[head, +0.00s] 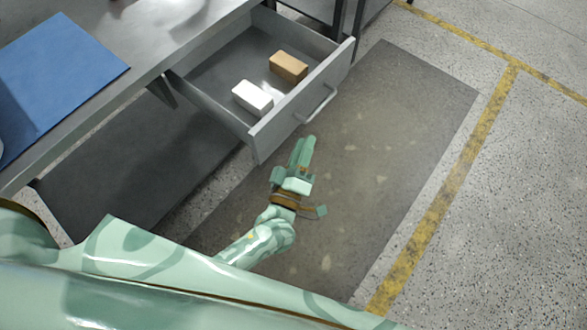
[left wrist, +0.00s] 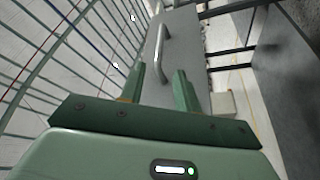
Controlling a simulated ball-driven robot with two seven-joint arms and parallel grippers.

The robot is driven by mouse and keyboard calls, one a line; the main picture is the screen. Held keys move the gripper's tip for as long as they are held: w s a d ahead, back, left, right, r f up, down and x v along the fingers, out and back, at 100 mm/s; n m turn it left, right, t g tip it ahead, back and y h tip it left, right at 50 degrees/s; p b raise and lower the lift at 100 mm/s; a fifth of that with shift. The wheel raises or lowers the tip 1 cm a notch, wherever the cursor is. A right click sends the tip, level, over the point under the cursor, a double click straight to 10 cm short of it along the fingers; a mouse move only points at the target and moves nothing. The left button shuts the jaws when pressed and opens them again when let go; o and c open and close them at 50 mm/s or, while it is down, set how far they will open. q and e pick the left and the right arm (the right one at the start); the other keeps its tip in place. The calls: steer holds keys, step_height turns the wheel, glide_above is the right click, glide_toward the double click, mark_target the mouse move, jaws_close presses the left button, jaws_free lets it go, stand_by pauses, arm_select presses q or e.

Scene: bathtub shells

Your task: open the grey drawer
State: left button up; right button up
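The grey drawer (head: 218,72) is pulled out from under the grey workbench in the head view, its inside showing. A white box (head: 252,97) and a brown box (head: 288,67) lie in it. The drawer's front panel (head: 290,115) carries a bar handle (head: 316,106). My left gripper (head: 303,145) is just in front of the panel, below the handle in the picture and apart from it. My right gripper is not in view.
The workbench top (head: 120,65) has a blue mat (head: 55,85) on it. A dark floor mat (head: 390,140) lies in front of the drawer and is clear, with yellow floor lines (head: 440,205) beyond it. A wire grid (left wrist: 60,60) fills the left of the wrist view.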

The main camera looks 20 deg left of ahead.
arm_select(q)
steer(key=v, duration=0.6)
steer(key=shift+s+f+p, duration=0.2)
steer(key=shift+s+p, duration=0.1)
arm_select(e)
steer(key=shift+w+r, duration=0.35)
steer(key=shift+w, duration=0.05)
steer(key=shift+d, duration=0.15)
